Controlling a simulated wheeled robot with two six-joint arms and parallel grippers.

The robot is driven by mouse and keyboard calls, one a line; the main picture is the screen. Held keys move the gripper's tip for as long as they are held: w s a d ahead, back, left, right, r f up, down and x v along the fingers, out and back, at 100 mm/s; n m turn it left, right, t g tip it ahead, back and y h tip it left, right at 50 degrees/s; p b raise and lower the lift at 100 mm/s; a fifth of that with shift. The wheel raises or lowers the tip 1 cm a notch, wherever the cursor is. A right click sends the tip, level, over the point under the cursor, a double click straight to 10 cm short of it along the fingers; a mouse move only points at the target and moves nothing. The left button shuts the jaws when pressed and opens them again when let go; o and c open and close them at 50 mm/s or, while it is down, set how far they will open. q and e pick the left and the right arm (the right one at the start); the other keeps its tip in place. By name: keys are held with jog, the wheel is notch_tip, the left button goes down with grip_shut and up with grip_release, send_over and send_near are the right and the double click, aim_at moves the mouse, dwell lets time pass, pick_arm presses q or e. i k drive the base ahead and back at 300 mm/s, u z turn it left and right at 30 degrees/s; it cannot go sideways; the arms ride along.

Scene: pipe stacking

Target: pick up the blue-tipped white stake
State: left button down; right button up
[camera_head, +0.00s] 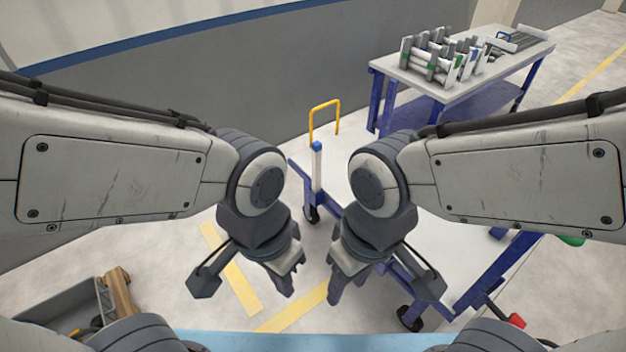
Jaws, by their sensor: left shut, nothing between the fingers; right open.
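A white stake with a blue tip (317,168) stands upright at the far left corner of a blue-framed cart with a pale top (468,225). Its lower end meets the cart's blue frame. My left gripper (292,275) is shut and empty, pointing down, nearer to me than the stake and below it in the picture. Neither gripper touches the stake. My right arm hides part of the cart.
A table (406,75) at the back right carries a rack of white and grey pipes (445,55). A yellow hoop barrier (324,108) stands behind the stake. A grey bin (68,303) is at lower left.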

aim_at(316, 146)
jog(key=u, duration=0.95)
jog(key=i, duration=1.55)
jog(key=z, duration=2.55)
